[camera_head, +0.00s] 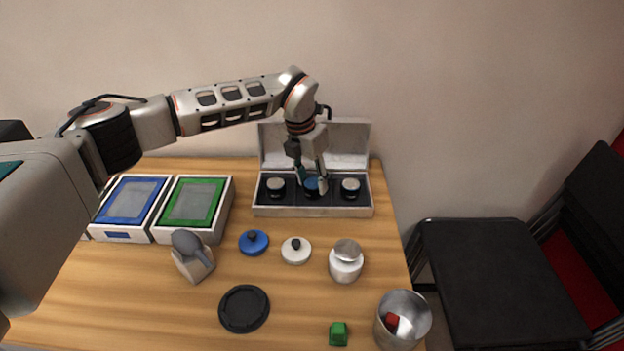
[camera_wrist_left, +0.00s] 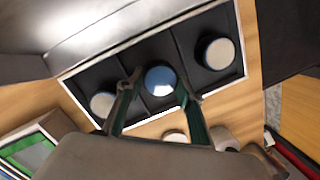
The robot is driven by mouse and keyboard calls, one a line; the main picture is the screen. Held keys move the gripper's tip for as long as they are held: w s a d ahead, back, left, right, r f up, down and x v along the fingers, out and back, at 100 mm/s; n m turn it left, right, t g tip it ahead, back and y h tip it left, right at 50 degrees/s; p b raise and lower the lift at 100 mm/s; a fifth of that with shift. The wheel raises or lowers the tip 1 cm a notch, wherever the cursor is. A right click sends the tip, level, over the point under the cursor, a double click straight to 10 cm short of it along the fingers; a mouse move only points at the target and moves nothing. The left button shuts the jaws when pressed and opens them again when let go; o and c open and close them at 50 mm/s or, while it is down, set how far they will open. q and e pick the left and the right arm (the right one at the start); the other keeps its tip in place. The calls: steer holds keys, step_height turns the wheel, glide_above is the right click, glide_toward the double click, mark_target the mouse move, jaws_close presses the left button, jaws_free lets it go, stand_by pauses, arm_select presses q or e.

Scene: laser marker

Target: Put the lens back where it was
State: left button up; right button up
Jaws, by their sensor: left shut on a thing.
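The lens case (camera_head: 312,210) is an open grey box with a dark interior and three compartments, at the back of the table. A blue-topped lens (camera_head: 312,186) is at its middle compartment; it also shows in the wrist view (camera_wrist_left: 160,80). My left gripper (camera_head: 311,183) reaches down from above and is shut on this lens, one finger on each side. In the wrist view the fingers (camera_wrist_left: 156,87) flank it. White-topped lenses stand in the left compartment (camera_head: 275,186) and the right compartment (camera_head: 350,187). Whether the blue lens touches the compartment floor is hidden.
Blue (camera_head: 128,201) and green (camera_head: 192,203) framed boxes stand left of the case. In front are a blue lid (camera_head: 254,242), a white lid (camera_head: 296,251), a metal jar (camera_head: 346,262), a black disc (camera_head: 244,309), a green block (camera_head: 338,334) and a metal cup (camera_head: 403,319).

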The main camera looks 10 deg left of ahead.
mark_target(305, 186)
arm_select(q)
steer(key=shift+f, duration=0.1)
steer(key=o, duration=1.2)
steer(key=r, duration=0.4)
steer(key=s+a+r, duration=0.1)
steer(key=r, duration=0.7)
steer(key=shift+s+a+b, duration=0.15)
steer(key=shift+a+b, duration=0.05)
steer(key=shift+b, duration=0.2)
